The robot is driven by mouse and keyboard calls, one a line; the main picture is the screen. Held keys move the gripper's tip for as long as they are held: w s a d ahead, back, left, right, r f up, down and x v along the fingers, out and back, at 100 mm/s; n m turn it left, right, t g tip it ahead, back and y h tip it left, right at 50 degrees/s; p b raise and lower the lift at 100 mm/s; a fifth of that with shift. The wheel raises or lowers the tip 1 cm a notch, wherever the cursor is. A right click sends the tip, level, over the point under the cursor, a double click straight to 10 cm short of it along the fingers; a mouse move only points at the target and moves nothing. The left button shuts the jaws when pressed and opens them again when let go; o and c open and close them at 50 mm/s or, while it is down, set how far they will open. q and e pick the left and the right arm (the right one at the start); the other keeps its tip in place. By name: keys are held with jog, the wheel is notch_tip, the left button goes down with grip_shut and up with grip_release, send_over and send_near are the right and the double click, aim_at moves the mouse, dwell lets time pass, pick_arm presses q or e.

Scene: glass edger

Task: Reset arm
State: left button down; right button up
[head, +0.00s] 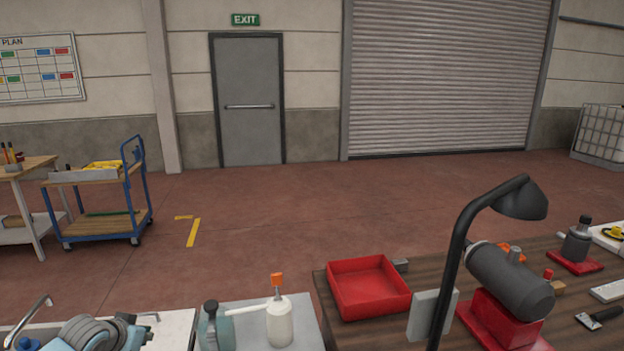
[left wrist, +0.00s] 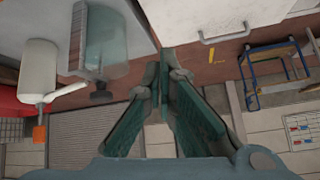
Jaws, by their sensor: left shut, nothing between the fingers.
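My left gripper (left wrist: 163,70) shows in the left wrist view with its green-padded fingers closed together at the tips and nothing between them. It is clear of the bench items. In the head view, grey and pale blue parts of my left arm show at the bottom left corner, over a white surface. My right gripper is in neither view.
A blue trolley (head: 140,190) stands farther back; open floor lies beyond.

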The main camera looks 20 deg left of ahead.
pick_arm(q)
jog(key=s+d+f+m+g+h, duration=0.1)
jog(key=s+d+f+m, duration=0.1)
jog(key=s+d+f, duration=0.5)
jog(key=s+d+f+m+g+h, duration=0.15)
jog(key=d+f, duration=0.35)
jog(key=d, duration=0.6)
jog(key=s+d+g, duration=0.2)
jog(key=s+d, duration=1.1)
jog(key=s, duration=0.2)
notch_tip(320, 180, down, 24)
jog(key=a+b, duration=0.2)
jog(key=b, duration=0.6)
jog(key=s+f+g+b, duration=0.1)
jog(key=s+f+b, duration=0.3)
jog(key=s+f, duration=0.3)
jog(key=s+f+g+b, duration=0.1)
jog(key=s+f+b, duration=0.3)
jog(key=s+f, duration=0.4)
notch_tip(320, 180, down, 8)
jog(key=shift+a+r+n, duration=0.2)
jog(key=shift+a+n, duration=0.15)
jog(key=shift+a, duration=0.1)
